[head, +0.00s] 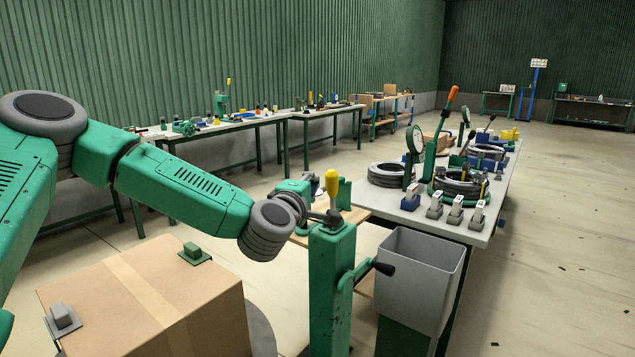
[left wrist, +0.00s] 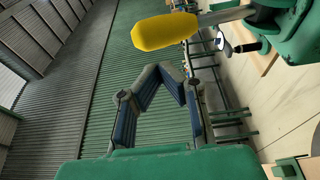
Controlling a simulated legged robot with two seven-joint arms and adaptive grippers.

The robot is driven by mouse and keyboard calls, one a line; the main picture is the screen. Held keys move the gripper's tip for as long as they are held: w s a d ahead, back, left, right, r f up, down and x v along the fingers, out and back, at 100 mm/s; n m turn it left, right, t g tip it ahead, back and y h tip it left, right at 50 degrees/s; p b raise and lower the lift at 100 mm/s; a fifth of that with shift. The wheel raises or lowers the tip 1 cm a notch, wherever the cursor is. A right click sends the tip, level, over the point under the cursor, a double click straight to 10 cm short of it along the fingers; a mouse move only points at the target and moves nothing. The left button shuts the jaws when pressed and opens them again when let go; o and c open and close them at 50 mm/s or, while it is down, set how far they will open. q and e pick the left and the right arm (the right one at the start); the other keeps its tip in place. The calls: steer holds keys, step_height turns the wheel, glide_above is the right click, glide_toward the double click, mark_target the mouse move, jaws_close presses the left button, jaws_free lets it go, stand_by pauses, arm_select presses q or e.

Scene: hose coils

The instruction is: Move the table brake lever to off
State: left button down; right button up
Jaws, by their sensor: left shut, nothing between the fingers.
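A lever with a yellow grip (head: 332,184) stands upright on top of a green post (head: 331,285); I take it to be the brake lever, though no label is readable. In the left wrist view its yellow grip (left wrist: 165,31) lies just beyond the fingertips, with its metal rod running right to a green housing (left wrist: 287,38). My left gripper (head: 312,213) is just left of the lever, partly hidden in the head view. In the left wrist view its fingers (left wrist: 163,74) are shut and empty, and I cannot tell whether they touch the grip. My right gripper is not in view.
A black-knobbed crank (head: 383,268) sticks out of the post, near a grey bin (head: 418,277). A cardboard box (head: 150,300) stands below my left arm. The worktable (head: 480,238) behind holds hose coils (head: 388,174) and an orange-handled lever (head: 452,94). Floor on the right is free.

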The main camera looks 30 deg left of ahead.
arm_select(q)
steer(key=shift+w+d+r, duration=0.1)
steer(key=shift+w+d, duration=0.35)
steer(key=shift+d, duration=0.2)
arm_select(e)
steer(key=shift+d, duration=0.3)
arm_select(q)
steer(key=w+p, duration=0.1)
steer(key=g+p, duration=0.1)
steer(key=p, duration=0.1)
steer(key=shift+w+r+h, duration=0.3)
steer(key=shift+w+r, duration=0.05)
steer(key=shift+r, duration=0.05)
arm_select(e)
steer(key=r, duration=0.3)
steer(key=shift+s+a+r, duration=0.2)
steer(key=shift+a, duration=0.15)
arm_select(q)
steer(key=shift+m, duration=0.3)
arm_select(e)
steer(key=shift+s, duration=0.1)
